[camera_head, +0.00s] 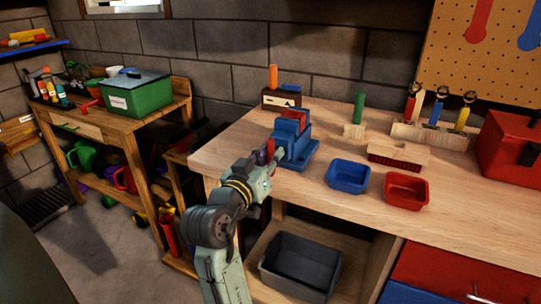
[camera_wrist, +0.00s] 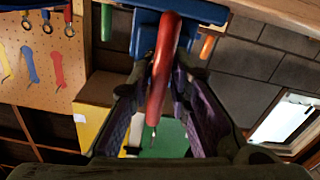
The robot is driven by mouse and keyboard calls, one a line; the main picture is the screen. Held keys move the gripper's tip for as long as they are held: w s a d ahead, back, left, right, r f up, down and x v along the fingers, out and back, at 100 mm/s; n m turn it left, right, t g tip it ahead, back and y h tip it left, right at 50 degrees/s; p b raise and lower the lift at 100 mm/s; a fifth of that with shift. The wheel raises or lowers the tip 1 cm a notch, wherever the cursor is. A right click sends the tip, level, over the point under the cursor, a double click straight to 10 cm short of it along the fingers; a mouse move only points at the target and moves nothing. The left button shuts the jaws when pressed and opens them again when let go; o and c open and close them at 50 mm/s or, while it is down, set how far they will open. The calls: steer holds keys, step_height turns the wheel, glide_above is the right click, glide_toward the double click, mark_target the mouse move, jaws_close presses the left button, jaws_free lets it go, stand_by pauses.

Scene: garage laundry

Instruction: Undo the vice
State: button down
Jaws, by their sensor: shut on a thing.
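The blue vice (camera_head: 290,140) stands at the front left edge of the wooden workbench. Its blue body also shows at the top of the wrist view (camera_wrist: 190,10). Its red handle (camera_wrist: 161,65) runs down between my fingers in the wrist view. My gripper (camera_head: 268,160) is at the front of the vice and shut on the red handle; it also shows in the wrist view (camera_wrist: 155,88). In the head view my gripper hides most of the handle. I cannot tell from these frames how far the vice jaws are apart.
On the workbench (camera_head: 460,220) are a blue tray (camera_head: 348,177), a red tray (camera_head: 406,190), a brush (camera_head: 398,157) and a red toolbox (camera_head: 508,145). A dark grey bin (camera_head: 301,262) sits on the shelf below. A side table with a green box (camera_head: 135,95) stands left.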

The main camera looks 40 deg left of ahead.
steer(key=c, duration=1.6)
jaws_free()
steer(key=shift+c, duration=0.2)
steer(key=v, duration=1.2)
steer(key=shift+f, duration=0.1)
